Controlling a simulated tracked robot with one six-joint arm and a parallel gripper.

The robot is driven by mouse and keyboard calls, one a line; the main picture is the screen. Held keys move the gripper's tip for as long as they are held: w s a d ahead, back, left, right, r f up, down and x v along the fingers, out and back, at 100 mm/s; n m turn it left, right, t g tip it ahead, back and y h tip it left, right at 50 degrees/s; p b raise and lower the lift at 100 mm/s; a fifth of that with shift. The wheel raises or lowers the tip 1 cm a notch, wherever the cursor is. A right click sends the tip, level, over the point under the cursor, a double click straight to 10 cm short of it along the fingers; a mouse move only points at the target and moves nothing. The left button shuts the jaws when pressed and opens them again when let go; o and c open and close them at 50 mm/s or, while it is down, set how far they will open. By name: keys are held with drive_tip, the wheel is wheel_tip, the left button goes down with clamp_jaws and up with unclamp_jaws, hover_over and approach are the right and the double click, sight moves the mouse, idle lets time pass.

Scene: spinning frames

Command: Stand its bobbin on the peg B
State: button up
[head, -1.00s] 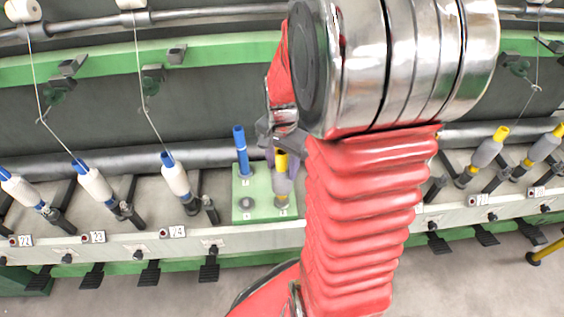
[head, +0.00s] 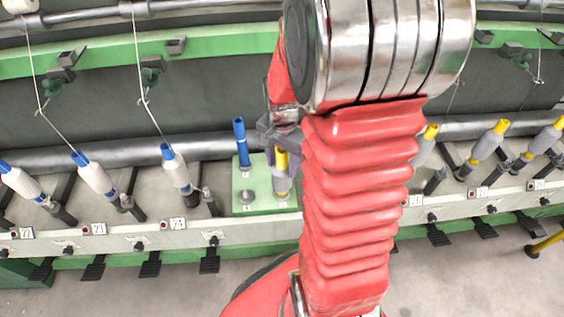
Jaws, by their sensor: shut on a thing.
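My gripper (head: 281,146) is shut on a yellow bobbin (head: 281,161) wound with grey yarn. The bobbin is upright over the front right of a small green plate (head: 241,180). Its foot is close to the plate, but I cannot tell whether it is on a peg there. A bare blue bobbin (head: 241,143) stands upright at the back left of the plate. A short grey peg (head: 247,197) at the front left is empty. Small labels on the plate are too small to read. My arm hides the area just right of the bobbin.
White bobbins with blue tips, such as the one at left (head: 97,176), lean in a row on the machine rail (head: 120,241). Grey bobbins with yellow tips (head: 488,142) lean at right. Threads hang at left.

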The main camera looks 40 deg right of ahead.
drive_tip(key=shift+f, duration=0.35)
idle(0.5)
drive_tip(key=o, duration=1.6)
drive_tip(key=shift+o, duration=0.2)
drive_tip(key=shift+r, duration=0.15)
wheel_tip(320, 180, up, 14)
drive_tip(key=shift+f, duration=0.25)
